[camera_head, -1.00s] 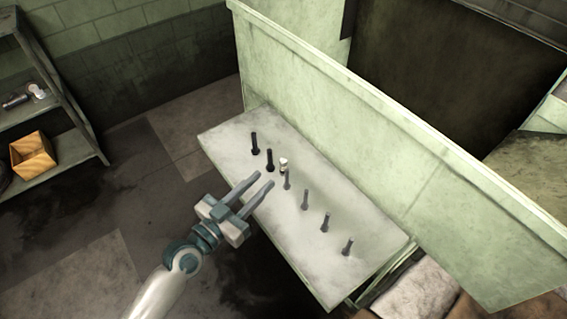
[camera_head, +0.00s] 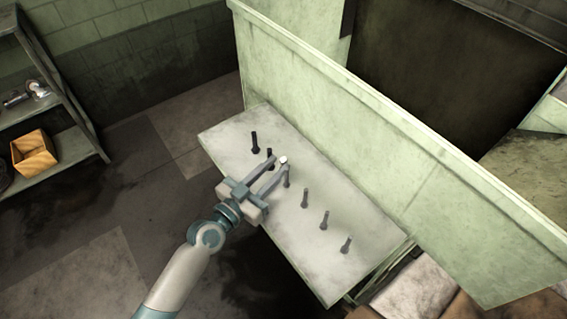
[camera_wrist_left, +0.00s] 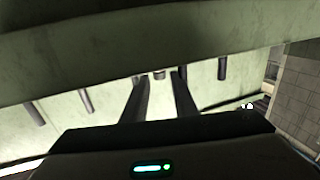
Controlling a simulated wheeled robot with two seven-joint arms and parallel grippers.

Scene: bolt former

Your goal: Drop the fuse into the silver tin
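A small white-topped piece, likely the fuse (camera_head: 283,158), stands on the pale bench among the bolts. Its lower part is hidden by my left gripper. My left gripper (camera_head: 280,165) reaches over the bench from the left, its two fingers apart and their tips at the piece. I cannot tell whether they touch it. In the left wrist view the fingers (camera_wrist_left: 159,82) are also apart, with a small blurred shape between the tips. I cannot make out a silver tin for sure. My right gripper is not in view.
Dark bolts (camera_head: 254,142) and grey bolts (camera_head: 305,198) stand in a row along the bench (camera_head: 345,277). A tall pale green panel (camera_head: 340,110) rises behind it. A shelf at the left holds a wooden box (camera_head: 33,152) and small metallic items (camera_head: 16,99).

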